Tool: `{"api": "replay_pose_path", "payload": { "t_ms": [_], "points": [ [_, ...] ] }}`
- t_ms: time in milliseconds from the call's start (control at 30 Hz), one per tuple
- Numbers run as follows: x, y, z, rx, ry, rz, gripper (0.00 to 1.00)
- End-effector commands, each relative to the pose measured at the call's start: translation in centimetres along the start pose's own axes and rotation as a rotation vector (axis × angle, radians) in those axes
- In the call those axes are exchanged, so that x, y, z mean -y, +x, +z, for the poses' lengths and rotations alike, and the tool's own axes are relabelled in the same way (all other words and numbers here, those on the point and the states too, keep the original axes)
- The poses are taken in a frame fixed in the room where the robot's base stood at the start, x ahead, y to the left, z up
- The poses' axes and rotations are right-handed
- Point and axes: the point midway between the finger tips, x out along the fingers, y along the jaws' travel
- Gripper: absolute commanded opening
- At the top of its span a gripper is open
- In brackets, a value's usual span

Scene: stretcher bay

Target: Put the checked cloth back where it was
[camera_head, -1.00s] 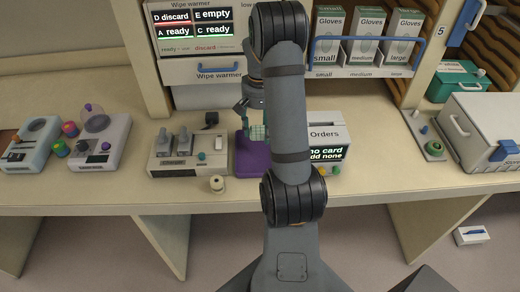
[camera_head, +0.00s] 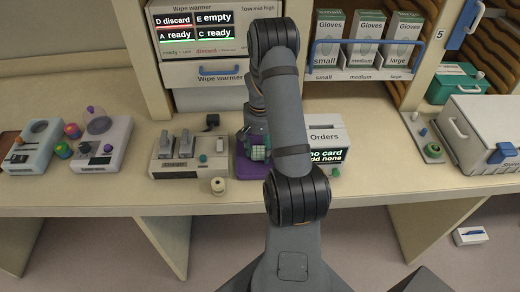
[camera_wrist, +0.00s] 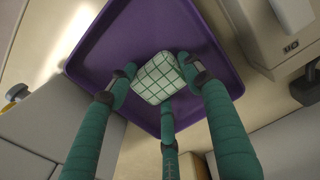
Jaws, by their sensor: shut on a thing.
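The checked cloth (camera_wrist: 158,78), white-green with dark green lines, is a small folded bundle between the three green fingers of my gripper (camera_wrist: 154,82) in the wrist view. The purple tray (camera_wrist: 205,42) lies behind the cloth there. In the head view the cloth (camera_head: 258,154) shows low over the purple tray (camera_head: 250,171), with my gripper (camera_head: 257,146) just above it. My arm hides the right part of the tray. I cannot tell whether the cloth touches the tray.
A switch box (camera_head: 185,160) stands left of the tray, with a small roll (camera_head: 218,185) in front. The Orders box (camera_head: 327,136) stands close on the right. The wipe warmer (camera_head: 198,30) and glove boxes (camera_head: 363,38) are behind. Bare counter (camera_head: 390,178) lies to the right.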

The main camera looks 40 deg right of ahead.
Motion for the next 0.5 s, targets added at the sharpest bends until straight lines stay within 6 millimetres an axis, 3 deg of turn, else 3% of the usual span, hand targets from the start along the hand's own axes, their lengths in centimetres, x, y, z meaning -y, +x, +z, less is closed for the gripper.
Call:
{"api": "replay_pose_path", "payload": {
  "t_ms": [33,67,367,500],
  "points": [
    [0.0,0.36,0.02,0.0,0.0,0.0,0.29],
    [0.0,0.32,0.02,0.001,0.0,0.0,0.51],
    [-0.01,0.18,0.02,0.001,0.0,0.0,0.68],
    [-0.01,0.17,0.03,0.001,0.0,0.0,0.69]
  ]
}}
